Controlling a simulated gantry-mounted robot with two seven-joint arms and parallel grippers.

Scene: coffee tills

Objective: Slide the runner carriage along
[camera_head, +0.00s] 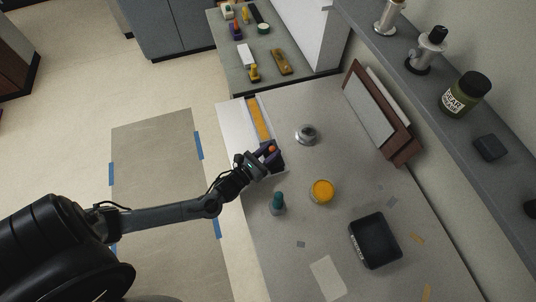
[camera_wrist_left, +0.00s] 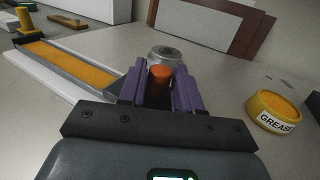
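The runner carriage (camera_head: 279,161) is a dark block with an orange knob at the near end of a track (camera_head: 259,119) with an orange strip and pale sides. My left gripper (camera_head: 270,150) is over the carriage, with its purple fingers on either side of the knob. In the left wrist view the orange knob (camera_wrist_left: 160,77) fills the gap between the fingertips (camera_wrist_left: 160,88), and the fingers look closed on it. The track (camera_wrist_left: 65,62) runs away to the upper left there. The carriage body is mostly hidden by the gripper. My right gripper is not in view.
A metal round piece (camera_head: 306,134), a yellow grease tin (camera_head: 321,191), a teal-topped item (camera_head: 278,203) and a black box (camera_head: 375,240) stand on the counter (camera_head: 290,240). Brown-framed boards (camera_head: 372,112) lean at the right. The strip beyond the carriage looks clear.

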